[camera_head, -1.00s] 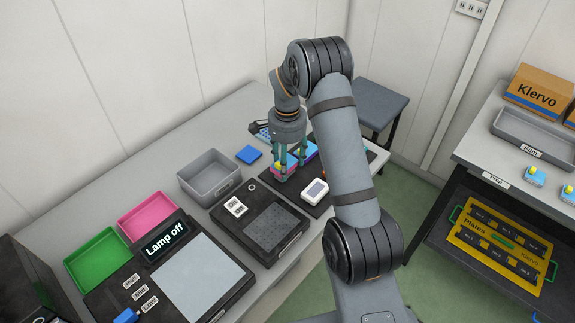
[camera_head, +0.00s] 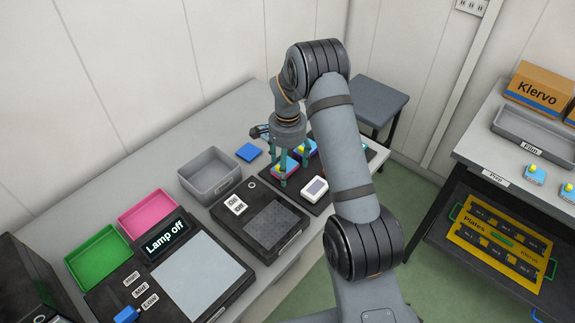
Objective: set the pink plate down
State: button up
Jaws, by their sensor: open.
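The pink plate (camera_head: 285,171) shows as a small pinkish piece with a blue top and a yellow knob, on the dark pad (camera_head: 322,200). My gripper (camera_head: 286,180) points down over it, with its green fingers apart on either side. The fingers hide part of the plate, and I cannot tell whether they touch it. It appears to rest on the pad, though its underside is hidden. A similar blue piece with a yellow knob (camera_head: 305,149) stands just behind it.
A grey bin (camera_head: 209,175), a pink tray (camera_head: 148,213) and a green tray (camera_head: 97,256) stand to the left. A blue piece (camera_head: 249,152) lies on the table behind.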

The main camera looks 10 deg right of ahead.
aim_at(288, 168)
jog(key=shift+w+r, duration=0.1)
jog(key=shift+r, duration=0.4)
notch_tip(288, 168, up, 11)
jog(key=shift+r, duration=0.15)
jog(key=f, duration=1.1)
jog(key=shift+s+f, duration=0.2)
jog(key=shift+f, duration=0.2)
jog(key=shift+w+r+p, duration=0.15)
jog(key=shift+w+p, duration=0.05)
jog(key=shift+p, duration=0.1)
jog(key=shift+s+r+b, duration=0.1)
jog(key=shift+r+b, duration=0.4)
jog(key=shift+r, duration=1.25)
